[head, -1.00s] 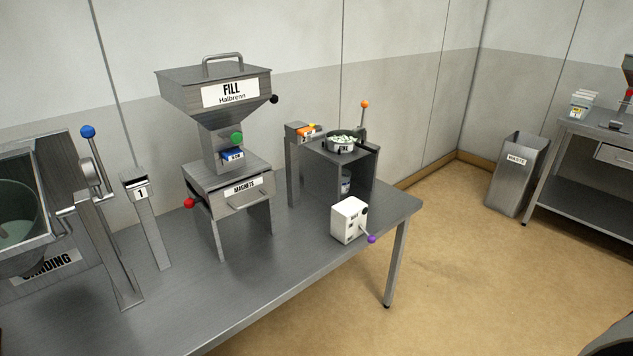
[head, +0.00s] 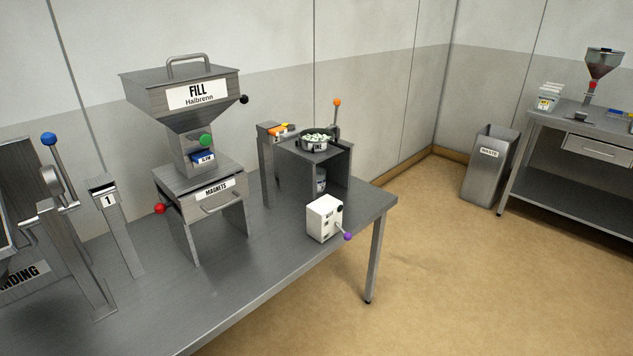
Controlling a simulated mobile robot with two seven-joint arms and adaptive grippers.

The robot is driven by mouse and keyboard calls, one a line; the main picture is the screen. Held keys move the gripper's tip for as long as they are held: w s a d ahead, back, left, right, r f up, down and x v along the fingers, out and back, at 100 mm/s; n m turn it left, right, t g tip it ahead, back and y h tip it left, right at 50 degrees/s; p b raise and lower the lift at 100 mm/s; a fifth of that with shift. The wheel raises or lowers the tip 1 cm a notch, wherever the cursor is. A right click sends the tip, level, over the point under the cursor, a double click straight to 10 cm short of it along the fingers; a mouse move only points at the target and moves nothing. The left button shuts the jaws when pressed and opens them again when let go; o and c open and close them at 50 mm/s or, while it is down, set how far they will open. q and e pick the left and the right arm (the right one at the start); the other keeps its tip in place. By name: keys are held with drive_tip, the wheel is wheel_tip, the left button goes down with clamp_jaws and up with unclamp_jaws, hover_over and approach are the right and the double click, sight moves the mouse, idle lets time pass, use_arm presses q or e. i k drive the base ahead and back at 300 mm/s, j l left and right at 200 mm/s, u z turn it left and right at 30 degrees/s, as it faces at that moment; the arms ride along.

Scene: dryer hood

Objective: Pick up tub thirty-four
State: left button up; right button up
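No number thirty-four can be read on anything in view. White tubs (head: 548,97) with yellow marks stand close together on the far right table; their labels are too small to read. Another small pale container (head: 320,179) is inside the grey stand on the near table, partly in shadow. A round dish (head: 317,142) of pale green-white pieces sits on top of that stand. Neither of my grippers is in view.
The near metal table (head: 250,290) carries the FILL hopper (head: 187,95), the MAGNETS housing (head: 207,190) and a white box (head: 324,219) with a purple-knobbed lever. A waste bin (head: 489,170) stands beside the far table (head: 562,128). Open brown floor lies between the tables.

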sight(320, 173)
drive_tip(key=i+l+u, duration=0.1)
drive_tip(key=u, duration=0.7)
drive_tip(key=l+u, duration=0.75)
drive_tip(key=l, duration=0.15)
drive_tip(key=l+u, duration=0.15)
drive_tip(key=l, duration=0.3)
drive_tip(key=k+l+u, duration=0.15)
drive_tip(key=l, duration=0.3)
drive_tip(key=k+l, duration=0.1)
drive_tip(key=l, duration=0.4)
drive_tip(key=l+u, duration=0.1)
drive_tip(key=l, duration=0.35)
drive_tip(key=k, duration=0.05)
